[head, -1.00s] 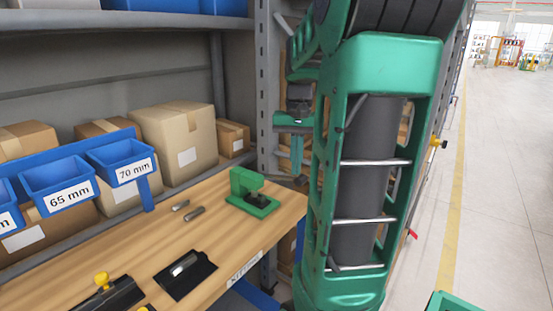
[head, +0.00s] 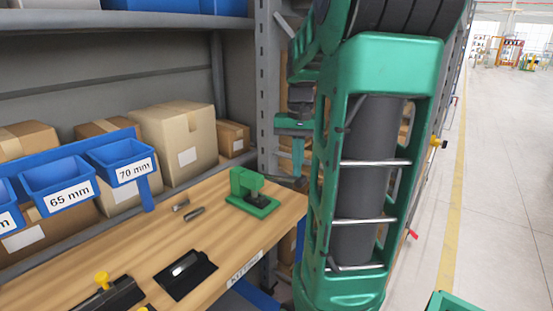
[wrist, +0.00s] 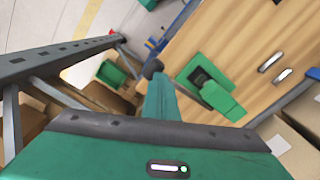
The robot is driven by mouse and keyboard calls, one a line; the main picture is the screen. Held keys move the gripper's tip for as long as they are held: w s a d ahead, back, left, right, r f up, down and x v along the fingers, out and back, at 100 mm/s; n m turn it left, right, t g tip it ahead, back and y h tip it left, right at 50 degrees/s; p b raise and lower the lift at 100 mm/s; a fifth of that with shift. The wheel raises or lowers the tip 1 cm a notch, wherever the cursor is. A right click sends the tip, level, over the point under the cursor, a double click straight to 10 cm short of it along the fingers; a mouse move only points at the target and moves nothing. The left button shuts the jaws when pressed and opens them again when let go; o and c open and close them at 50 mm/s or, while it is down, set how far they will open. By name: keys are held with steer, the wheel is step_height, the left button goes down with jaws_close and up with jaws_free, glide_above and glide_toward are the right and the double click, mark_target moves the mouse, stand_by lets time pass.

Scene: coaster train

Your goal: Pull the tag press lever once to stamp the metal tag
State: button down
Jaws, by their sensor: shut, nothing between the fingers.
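The green tag press (head: 252,196) stands on the far right end of the wooden bench. It also shows in the wrist view (wrist: 208,84). Its dark lever (head: 284,178) sticks out to the right. In the wrist view the lever's round dark knob (wrist: 153,68) shows just beyond my fingertips. My gripper (head: 298,170) is shut and empty, pointing down close to the lever's end. Its green fingers (wrist: 159,88) are together in the wrist view. I cannot tell whether they touch the lever. I cannot make out a metal tag in the press.
Two small grey metal pieces (head: 187,210) lie left of the press. A black tray (head: 185,273) and a black fixture with a yellow knob (head: 102,280) are nearer. Blue labelled bins (head: 60,188) and cardboard boxes (head: 175,145) line the back. A grey shelf post (head: 263,90) stands behind my gripper.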

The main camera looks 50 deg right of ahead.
step_height(320, 180, up, 12)
steer(key=shift+r, duration=0.15)
stand_by(1.5)
stand_by(0.5)
steer(key=s+a+f+n, duration=0.2)
steer(key=s+a+f, duration=0.3)
steer(key=a+f, duration=0.3)
steer(key=s+a+f+n, duration=0.2)
steer(key=s+a+f, duration=0.4)
steer(key=a+f, duration=0.3)
step_height(320, 180, down, 4)
steer(key=shift+s+a+r+n, duration=0.2)
steer(key=shift+s+a+n, duration=0.1)
